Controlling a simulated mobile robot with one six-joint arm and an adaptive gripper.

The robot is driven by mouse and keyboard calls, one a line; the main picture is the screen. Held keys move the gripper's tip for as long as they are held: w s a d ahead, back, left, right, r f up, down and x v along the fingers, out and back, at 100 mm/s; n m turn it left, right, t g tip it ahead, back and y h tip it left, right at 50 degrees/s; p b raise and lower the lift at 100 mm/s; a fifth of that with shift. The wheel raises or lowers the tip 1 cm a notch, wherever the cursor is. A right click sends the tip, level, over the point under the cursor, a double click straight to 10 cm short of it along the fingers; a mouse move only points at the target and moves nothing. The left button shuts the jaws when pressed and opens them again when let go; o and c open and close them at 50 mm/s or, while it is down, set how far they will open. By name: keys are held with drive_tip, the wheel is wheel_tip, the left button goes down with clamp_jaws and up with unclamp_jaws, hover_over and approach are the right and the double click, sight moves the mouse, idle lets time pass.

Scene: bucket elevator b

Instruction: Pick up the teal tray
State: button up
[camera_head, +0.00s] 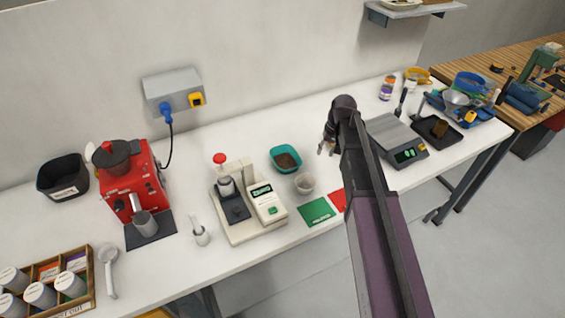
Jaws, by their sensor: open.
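The teal tray (286,158) is a small rounded dish on the white bench, with dark brown material inside. It sits behind a pale cup (304,184) and right of the press-like device. My gripper (325,148) is open, to the right of the tray and apart from it. My arm rises from the bottom right and partly hides the gripper, so only its fingers show. I cannot tell its exact height above the bench.
A white device with a red knob (239,203) stands left of the tray. Green (317,211) and red cards lie in front. A scale (397,140) and a black tray (437,132) stand right. A red grinder (130,178) is farther left. Bare bench lies behind the tray.

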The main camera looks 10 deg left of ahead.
approach(298, 161)
wheel_tip(298, 161, up, 3)
drive_tip(key=d, duration=0.2)
drive_tip(key=shift+n+y, duration=0.3)
drive_tip(key=shift+y, duration=0.1)
drive_tip(key=shift+f, duration=0.2)
drive_tip(key=b+x, duration=0.8)
drive_tip(key=shift+a+f, duration=0.15)
drive_tip(key=shift+f, duration=0.05)
drive_tip(key=shift+f+b, duration=0.1)
drive_tip(key=shift+b, duration=0.2)
drive_tip(key=shift+b+x, duration=2.4)
drive_tip(key=shift+x, duration=0.05)
drive_tip(key=shift+a, duration=0.15)
drive_tip(key=shift+s, duration=0.1)
clamp_jaws()
